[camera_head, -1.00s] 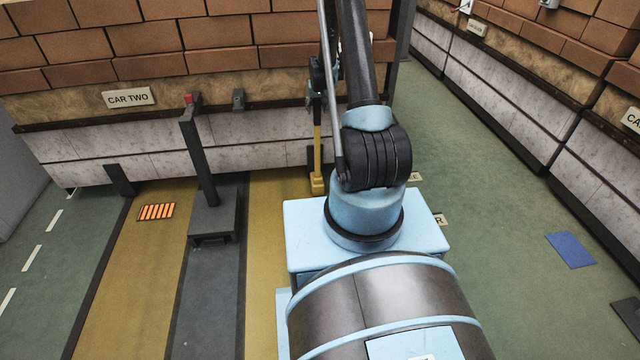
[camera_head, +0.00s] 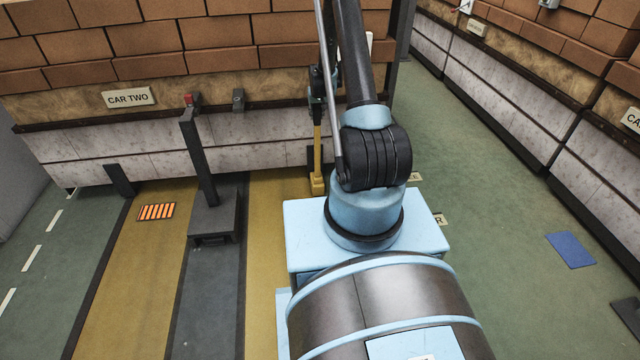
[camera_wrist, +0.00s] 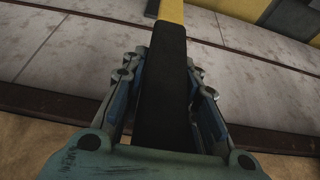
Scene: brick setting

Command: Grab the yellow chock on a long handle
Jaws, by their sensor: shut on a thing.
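The yellow chock (camera_head: 317,186) is a small yellow block on the yellow floor strip at the foot of the car, with a long upright yellow handle (camera_head: 317,145) rising from it. In the wrist view the handle's yellow part (camera_wrist: 171,10) shows at the top and its black grip (camera_wrist: 161,80) runs down between the fingers. My gripper (camera_wrist: 165,85) is shut around the black grip, with fingers on both sides. In the head view my gripper (camera_head: 317,85) is small and partly hidden behind my arm, at the handle's upper end.
The car's pale side, with a CAR TWO plate (camera_head: 129,97) and stacked bricks, stands just behind the chock. A dark post with a red top (camera_head: 198,150) stands to the left. An orange striped plate (camera_head: 157,211) lies farther left.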

